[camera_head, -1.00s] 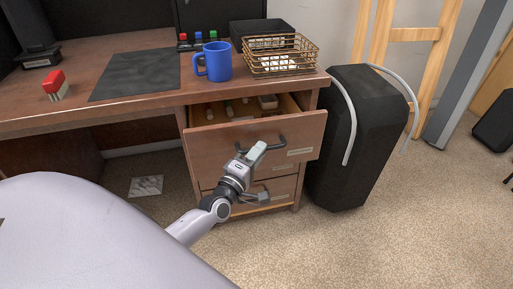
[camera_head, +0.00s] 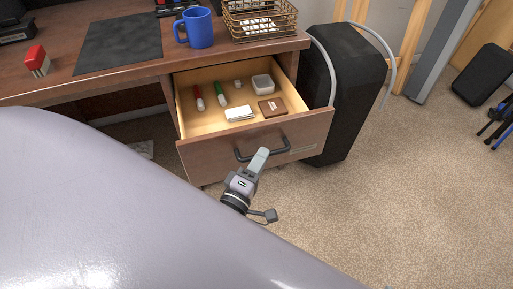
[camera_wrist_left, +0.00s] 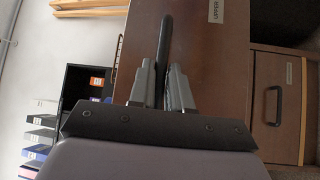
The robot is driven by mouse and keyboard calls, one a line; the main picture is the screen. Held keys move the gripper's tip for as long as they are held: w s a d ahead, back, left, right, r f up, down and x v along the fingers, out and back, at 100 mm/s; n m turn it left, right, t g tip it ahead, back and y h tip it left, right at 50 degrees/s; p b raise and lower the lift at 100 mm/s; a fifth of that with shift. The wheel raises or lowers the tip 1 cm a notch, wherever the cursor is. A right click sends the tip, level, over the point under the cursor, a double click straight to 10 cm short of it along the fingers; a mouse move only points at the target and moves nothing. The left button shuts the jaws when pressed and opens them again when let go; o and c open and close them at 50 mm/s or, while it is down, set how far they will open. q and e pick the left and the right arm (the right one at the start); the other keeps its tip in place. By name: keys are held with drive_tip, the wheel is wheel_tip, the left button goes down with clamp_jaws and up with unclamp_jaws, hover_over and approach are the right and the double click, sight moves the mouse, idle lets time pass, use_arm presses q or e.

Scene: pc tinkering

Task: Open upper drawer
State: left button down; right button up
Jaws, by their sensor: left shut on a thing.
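The upper drawer (camera_head: 218,160) of the wooden desk is pulled well out in the head view, and its inside shows. Its dark bar handle (camera_head: 272,152) is on the front panel. My left gripper (camera_head: 258,160) is at this handle. In the left wrist view, the two fingers of my left gripper (camera_wrist_left: 161,85) are closed around the handle (camera_wrist_left: 165,45), against the drawer front (camera_wrist_left: 210,70). My right gripper is not in view.
A blue mug (camera_head: 199,28) and wire basket (camera_head: 262,20) stand on the desk.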

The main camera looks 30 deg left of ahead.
use_arm(q)
drive_tip(key=shift+s+d, duration=0.1)
idle(0.3)
drive_tip(key=c, duration=1.1)
unclamp_jaws()
drive_tip(key=shift+s, duration=0.15)
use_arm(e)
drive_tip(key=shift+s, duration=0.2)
